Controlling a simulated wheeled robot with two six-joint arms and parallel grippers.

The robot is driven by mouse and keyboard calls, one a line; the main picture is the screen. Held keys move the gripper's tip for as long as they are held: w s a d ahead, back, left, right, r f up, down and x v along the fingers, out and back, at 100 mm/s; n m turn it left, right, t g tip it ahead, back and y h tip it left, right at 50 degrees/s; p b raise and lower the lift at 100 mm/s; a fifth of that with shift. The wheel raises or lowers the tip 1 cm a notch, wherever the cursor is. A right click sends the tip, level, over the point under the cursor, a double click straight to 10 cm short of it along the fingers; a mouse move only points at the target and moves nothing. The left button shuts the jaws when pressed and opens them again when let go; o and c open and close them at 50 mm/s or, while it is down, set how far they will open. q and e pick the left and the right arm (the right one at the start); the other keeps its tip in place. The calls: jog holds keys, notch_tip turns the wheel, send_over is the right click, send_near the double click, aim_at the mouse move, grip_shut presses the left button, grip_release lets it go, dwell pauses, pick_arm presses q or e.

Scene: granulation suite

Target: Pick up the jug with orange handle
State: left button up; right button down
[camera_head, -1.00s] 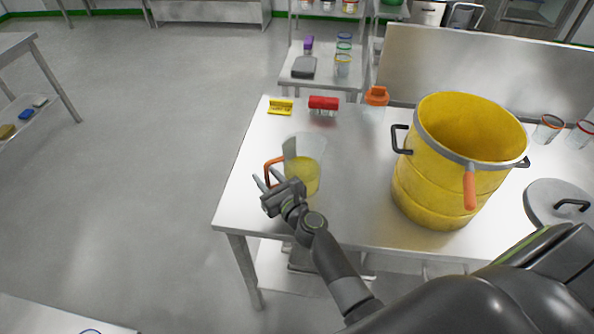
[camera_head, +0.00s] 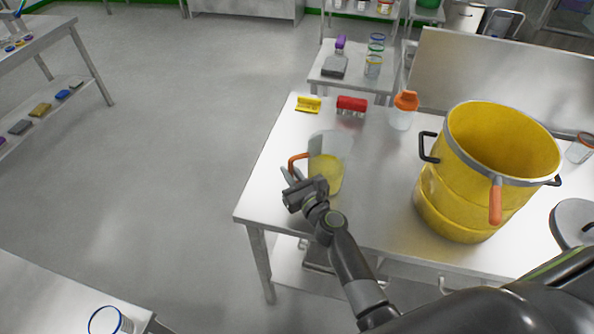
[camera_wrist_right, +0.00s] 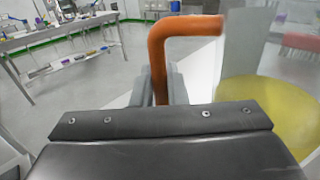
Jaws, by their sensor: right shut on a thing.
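The clear jug (camera_head: 331,162) with yellow contents stands near the left front of the steel table. Its orange handle (camera_head: 296,161) faces left. In the right wrist view the handle (camera_wrist_right: 156,62) rises from between my fingers, and part of the jug's clear body and yellow contents (camera_wrist_right: 262,105) shows at the right. My right gripper (camera_head: 290,174) is shut on the handle, reaching it from the front. I cannot tell whether the jug's base touches the table; my gripper and wrist partly hide it. My left gripper is not in view.
A large yellow drum (camera_head: 470,205) with an orange side handle stands right of the jug. Behind the jug are a yellow item (camera_head: 308,104), a red item (camera_head: 351,104) and an orange-capped container (camera_head: 403,112). The steel table's (camera_head: 270,190) left edge is close; open floor lies beyond.

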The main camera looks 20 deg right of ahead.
aim_at(291, 157)
notch_tip(291, 157, up, 10)
jog(key=p, duration=0.7)
jog(key=shift+f+p, duration=0.2)
jog(key=shift+p, duration=0.2)
jog(key=shift+s+d, duration=0.1)
jog(key=s+d+r+n+g+y+b, duration=0.1)
jog(key=s+n+y+b, duration=0.1)
jog(key=s+b, duration=0.3)
jog(key=s+d+r+n+g+y+b, duration=0.1)
jog(key=s+b, duration=0.5)
jog(key=s, duration=0.6)
jog(key=r+y, duration=0.1)
jog(key=y, duration=0.1)
jog(key=shift+s+d+r+n+y, duration=0.15)
jog(key=shift+s+d+n+y, duration=0.15)
jog(key=shift+n, duration=0.1)
jog(key=shift+w+a, duration=0.1)
jog(key=shift+a, duration=0.05)
